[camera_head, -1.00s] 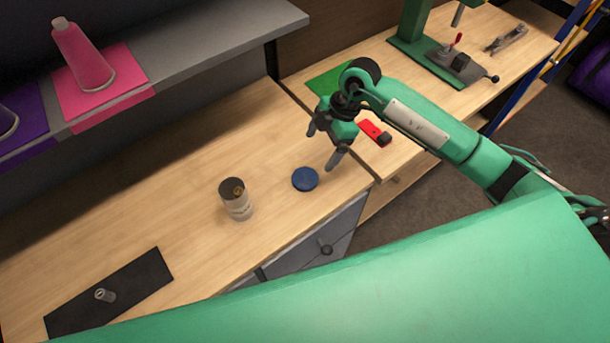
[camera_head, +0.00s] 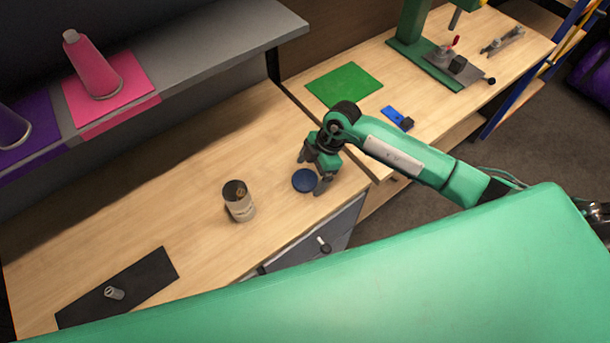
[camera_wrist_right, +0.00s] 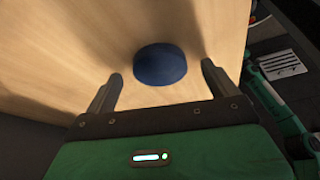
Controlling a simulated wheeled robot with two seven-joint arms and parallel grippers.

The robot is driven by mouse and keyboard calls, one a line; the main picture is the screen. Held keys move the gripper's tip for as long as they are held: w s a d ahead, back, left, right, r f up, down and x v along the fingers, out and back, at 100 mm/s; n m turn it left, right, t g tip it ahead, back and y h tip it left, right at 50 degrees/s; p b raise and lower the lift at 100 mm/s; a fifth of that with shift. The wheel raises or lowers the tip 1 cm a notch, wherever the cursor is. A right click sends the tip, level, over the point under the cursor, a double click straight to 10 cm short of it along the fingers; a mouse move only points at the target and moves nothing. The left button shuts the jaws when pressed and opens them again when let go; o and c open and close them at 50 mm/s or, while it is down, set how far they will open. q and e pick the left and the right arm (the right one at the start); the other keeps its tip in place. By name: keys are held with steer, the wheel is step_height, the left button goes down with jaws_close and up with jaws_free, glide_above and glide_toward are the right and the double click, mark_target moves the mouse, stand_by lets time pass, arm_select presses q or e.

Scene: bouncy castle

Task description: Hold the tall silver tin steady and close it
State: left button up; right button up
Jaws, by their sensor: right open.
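The tall silver tin (camera_head: 240,207) stands upright on the wooden bench in the head view. It is open at the top, with something brownish inside. A round blue lid (camera_head: 304,181) lies flat on the bench to its right; it also shows in the right wrist view (camera_wrist_right: 160,64). My right gripper (camera_head: 311,175) is open right at the lid. In the right wrist view the lid sits between its two spread fingertips (camera_wrist_right: 161,72), with gaps on both sides. My left gripper is not in view.
A black mat (camera_head: 120,288) with a small metal cylinder (camera_head: 114,293) lies at the lower left. A green mat (camera_head: 344,85) and a blue tool (camera_head: 397,117) lie behind my right arm. A grey shelf (camera_head: 215,40) runs above the bench. The wood around the tin is clear.

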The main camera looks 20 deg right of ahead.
mark_target(309, 178)
steer(key=shift+a+f, duration=0.3)
steer(key=shift+f, duration=0.3)
steer(key=c, duration=1)
steer(key=shift+c, duration=0.2)
steer(key=shift+r, duration=0.2)
step_height(309, 178, up, 20)
steer(key=b, duration=0.4)
steer(key=shift+f, duration=0.15)
